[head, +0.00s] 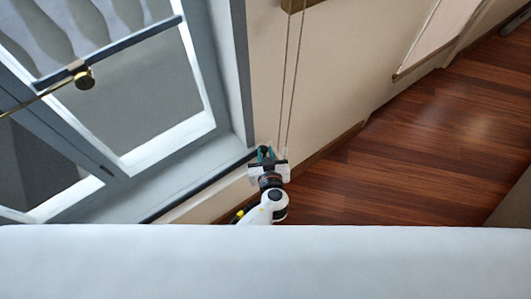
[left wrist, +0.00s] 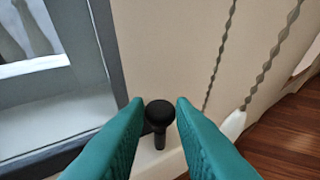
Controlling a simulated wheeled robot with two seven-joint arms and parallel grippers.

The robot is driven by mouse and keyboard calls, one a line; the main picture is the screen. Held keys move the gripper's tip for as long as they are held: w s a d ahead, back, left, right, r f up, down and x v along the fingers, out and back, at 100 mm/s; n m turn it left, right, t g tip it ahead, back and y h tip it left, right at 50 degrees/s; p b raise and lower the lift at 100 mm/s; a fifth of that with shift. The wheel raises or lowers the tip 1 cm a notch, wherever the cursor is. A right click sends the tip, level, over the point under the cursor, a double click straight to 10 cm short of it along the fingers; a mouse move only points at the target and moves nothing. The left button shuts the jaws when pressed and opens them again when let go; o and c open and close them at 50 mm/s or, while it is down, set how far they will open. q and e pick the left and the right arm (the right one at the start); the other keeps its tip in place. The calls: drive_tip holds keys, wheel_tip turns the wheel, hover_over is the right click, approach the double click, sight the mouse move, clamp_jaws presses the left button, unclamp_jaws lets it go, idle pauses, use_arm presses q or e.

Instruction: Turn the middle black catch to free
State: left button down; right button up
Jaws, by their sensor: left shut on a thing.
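A black catch (left wrist: 160,114) with a round head and a short stem shows in the left wrist view, beside the corner of the grey window frame. The teal fingers of my left gripper (head: 266,152) stand on either side of its head and are shut on it. In the head view the catch is hidden at the fingers, and I cannot make out its setting there. No other black catch shows clearly, so I cannot tell from these views whether this is the middle one. My right gripper is in neither view.
Two hanging cords (head: 287,75) run down the cream wall close to my left gripper. Bare wooden floor (head: 420,140) lies to the right.

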use_arm(q)
drive_tip(key=shift+a, duration=0.1)
drive_tip(key=shift+a+f+m+h+b, duration=0.15)
drive_tip(key=shift+m+h+b, duration=0.15)
drive_tip(key=shift+m+h, duration=0.55)
drive_tip(key=shift+a+m+h, duration=0.15)
drive_tip(key=shift+m+h, duration=0.5)
drive_tip(key=shift+h, duration=0.2)
drive_tip(key=shift+a+r+m+h, duration=0.2)
drive_tip(key=shift+m+h, duration=0.7)
drive_tip(key=shift+h, duration=0.2)
drive_tip(key=shift+m+g+h+p, duration=0.3)
drive_tip(key=shift+m+h+p, duration=0.2)
drive_tip(key=shift+m, duration=0.1)
drive_tip(key=shift+a+f+h, duration=0.1)
drive_tip(key=shift+h, duration=0.2)
drive_tip(key=c, duration=1.3)
unclamp_jaws()
drive_tip(key=shift+w, duration=0.1)
